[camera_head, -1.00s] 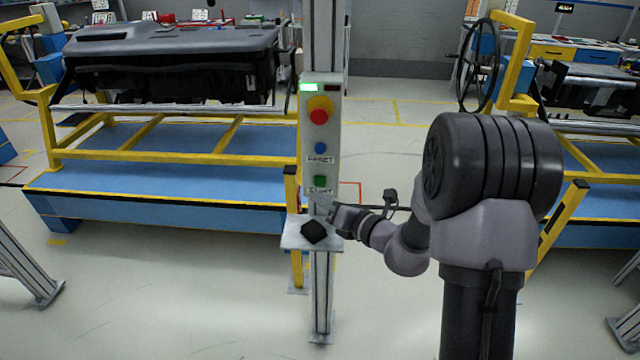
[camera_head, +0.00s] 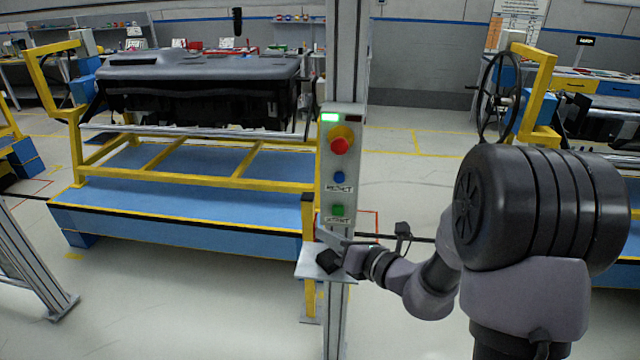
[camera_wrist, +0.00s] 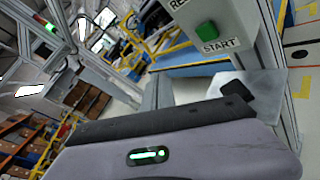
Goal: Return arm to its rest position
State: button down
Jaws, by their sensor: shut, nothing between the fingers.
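My gripper (camera_head: 324,238) is shut and empty in the head view, just below the green START button (camera_head: 337,211) of the control box (camera_head: 326,180). The fingers look close to the box, but I cannot tell if they touch it. My arm reaches left from the right side of the head view, bent low at the elbow. In the wrist view the START button (camera_wrist: 207,31) is at the upper right, and my own wrist housing with a green light fills the bottom. The fingers are not clear in the wrist view.
The box sits on a grey post (camera_head: 346,60) with a small shelf (camera_head: 312,262) holding a black object (camera_head: 328,261). A dashboard module (camera_head: 195,80) rests on a yellow-and-blue stand (camera_head: 180,212) behind left. A steering wheel (camera_head: 499,97) is at right.

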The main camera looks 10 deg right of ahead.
jog(key=s+a+r+n+g, duration=0.2)
jog(key=s+a+n+g, duration=0.15)
jog(key=s+n, duration=0.3)
jog(key=s+a+r+n+g+y, duration=0.1)
jog(key=s+a+r+n+g, duration=0.15)
jog(key=s+a+n, duration=0.35)
jog(key=s+a+r+n+g, duration=0.2)
jog(key=s+a+n+g, duration=0.1)
jog(key=s+n, duration=0.45)
jog(key=s+d+n+t+h, duration=0.1)
jog(key=s+d+n+h, duration=0.6)
jog(key=s+d+n, duration=0.3)
jog(key=shift+d+n+h, duration=0.4)
jog(key=shift+d+n, duration=0.05)
jog(key=shift+n, duration=0.15)
